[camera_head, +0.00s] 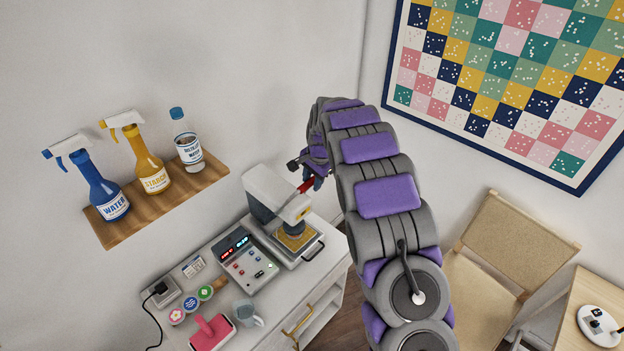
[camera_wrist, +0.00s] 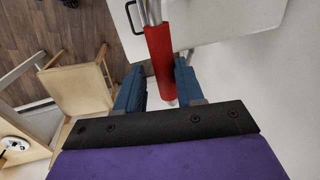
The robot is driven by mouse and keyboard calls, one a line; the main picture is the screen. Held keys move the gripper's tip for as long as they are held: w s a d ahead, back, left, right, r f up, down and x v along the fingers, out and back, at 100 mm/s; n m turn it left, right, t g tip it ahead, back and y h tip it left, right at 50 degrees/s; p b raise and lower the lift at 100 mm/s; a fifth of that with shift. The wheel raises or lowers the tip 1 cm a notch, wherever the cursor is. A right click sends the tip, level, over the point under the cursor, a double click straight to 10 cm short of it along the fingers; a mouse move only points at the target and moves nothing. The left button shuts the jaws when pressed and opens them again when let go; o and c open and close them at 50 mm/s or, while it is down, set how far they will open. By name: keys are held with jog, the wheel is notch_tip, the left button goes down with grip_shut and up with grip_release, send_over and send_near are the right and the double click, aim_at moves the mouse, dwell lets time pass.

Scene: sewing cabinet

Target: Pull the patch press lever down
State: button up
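The patch press (camera_head: 275,195) is a white and grey machine on the cabinet top, with a round dark head above a yellow patch (camera_head: 297,240) on its base. Its lever has a red grip (camera_head: 306,186) that sticks out at the upper right side. My gripper (camera_head: 312,174) is at this grip, partly hidden by my arm. In the wrist view the red grip (camera_wrist: 159,60) lies between my two blue fingers (camera_wrist: 160,85), slanting, with narrow gaps beside it. The fingers look open around it; whether either one touches is hard to tell.
A control box (camera_head: 246,264) with red and blue displays, a mug (camera_head: 247,313) and a pink tool (camera_head: 212,331) stand left of the press on the white cabinet (camera_head: 325,272). A shelf (camera_head: 207,180) holds bottles. A chair (camera_head: 500,260) is at the right.

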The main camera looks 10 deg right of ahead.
jog(key=shift+c, duration=0.7)
jog(key=shift+a, duration=0.8)
grip_shut()
jog(key=shift+d, duration=0.15)
jog(key=shift+s+f, duration=0.1)
jog(key=shift+f, duration=0.05)
